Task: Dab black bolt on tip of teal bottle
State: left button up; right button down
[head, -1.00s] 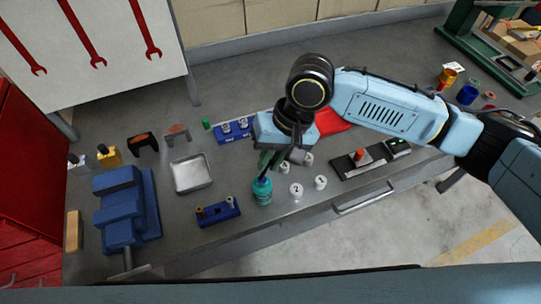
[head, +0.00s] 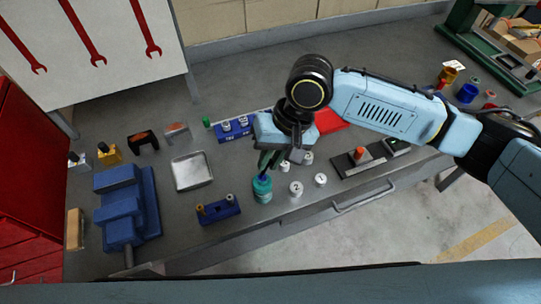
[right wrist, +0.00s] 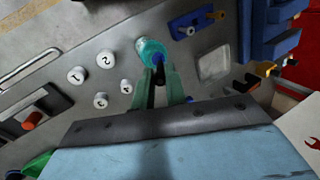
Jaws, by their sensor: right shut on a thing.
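The teal bottle (head: 262,191) stands upright near the front edge of the bench, with a dark blue tip on top. It also shows in the right wrist view (right wrist: 150,48), just beyond my fingertips. My right gripper (head: 268,160) is directly above the bottle, pointing down. In the right wrist view its green fingers (right wrist: 160,84) are shut on the black bolt (right wrist: 160,74), a small dark piece between them. The bolt's lower end is close to the bottle tip; I cannot tell if they touch. My left gripper is not in view.
Several numbered white pots (head: 296,188) stand right of the bottle. A blue holder (head: 219,210) with small parts is at its left, near a metal tray (head: 192,171) and a blue vise (head: 124,205). A dark fixture (head: 364,158) is farther right.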

aim_at(271, 161)
jog(key=shift+s+f+p, duration=0.15)
jog(key=shift+f+p, duration=0.1)
jog(key=shift+p, duration=0.35)
dwell(1.9)
jog(key=shift+r, duration=0.1)
notch_tip(271, 161, up, 7)
jog(key=p, duration=0.9)
jog(key=shift+r+p, duration=0.15)
jog(key=shift+p, duration=0.15)
dwell(0.5)
jog(key=w+d+f+m+b, duration=0.1)
jog(key=w+d+f+b, duration=0.1)
jog(key=d+b, duration=0.6)
jog(key=w+d+f+b, duration=0.3)
jog(key=d+f+b, duration=0.1)
jog(key=d+b, duration=0.5)
jog(key=shift+w+d+m+t, duration=0.3)
jog(key=shift+w+d+m, duration=0.1)
jog(key=shift+d, duration=0.25)
